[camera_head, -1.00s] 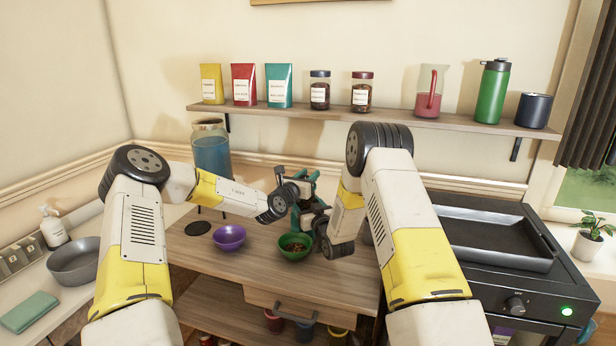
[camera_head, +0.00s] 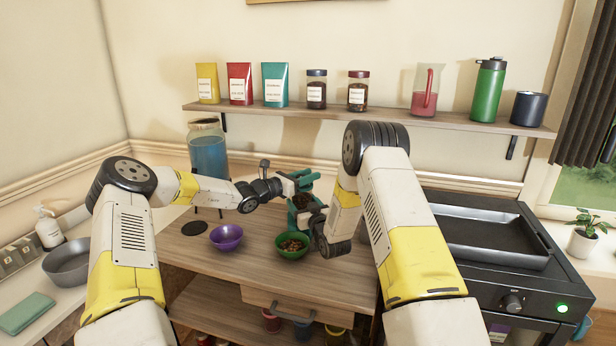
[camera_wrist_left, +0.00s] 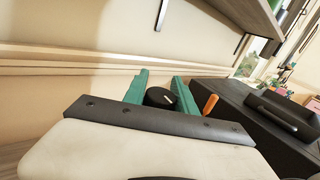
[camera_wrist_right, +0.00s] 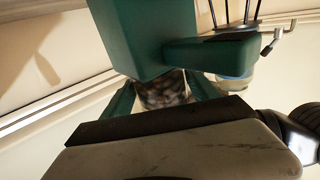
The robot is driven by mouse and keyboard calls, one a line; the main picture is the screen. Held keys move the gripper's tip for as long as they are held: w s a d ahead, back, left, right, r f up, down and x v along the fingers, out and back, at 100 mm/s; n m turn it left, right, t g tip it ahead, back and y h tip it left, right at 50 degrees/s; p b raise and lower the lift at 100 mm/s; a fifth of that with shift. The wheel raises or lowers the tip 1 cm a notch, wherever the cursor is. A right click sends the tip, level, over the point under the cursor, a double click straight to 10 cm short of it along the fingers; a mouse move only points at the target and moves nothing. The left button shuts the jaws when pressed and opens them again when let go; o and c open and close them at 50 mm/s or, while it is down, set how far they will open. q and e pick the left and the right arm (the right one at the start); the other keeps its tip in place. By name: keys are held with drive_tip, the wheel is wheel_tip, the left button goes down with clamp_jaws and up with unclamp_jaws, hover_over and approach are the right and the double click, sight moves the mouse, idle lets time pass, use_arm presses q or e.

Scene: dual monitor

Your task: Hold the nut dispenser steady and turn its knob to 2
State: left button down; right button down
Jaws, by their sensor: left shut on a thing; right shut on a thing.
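The teal nut dispenser (camera_head: 298,220) stands on the wooden table, with nuts in its clear container, which also shows in the right wrist view (camera_wrist_right: 163,92). Its black knob (camera_wrist_left: 160,98) has a pale pointer mark; I cannot read any numbers. My left gripper (camera_head: 288,187) is at the dispenser's upper part, its teal fingers on either side of the knob, shut on it. My right gripper (camera_head: 314,212) is shut on the dispenser's container from the right; its fingers flank the nuts. The arms partly hide the dispenser.
A green bowl (camera_head: 292,246) with nuts sits in front of the dispenser, and a purple bowl (camera_head: 226,237) to its left. A blue drink jar (camera_head: 208,155) stands behind my left arm. A shelf (camera_head: 380,117) runs above; a black oven (camera_head: 500,260) is at right.

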use_arm(q)
drive_tip(key=shift+r, duration=0.15)
idle(0.3)
drive_tip(key=c, duration=1)
unclamp_jaws()
drive_tip(key=v, duration=1.2)
use_arm(e)
drive_tip(key=shift+c, duration=0.7)
unclamp_jaws()
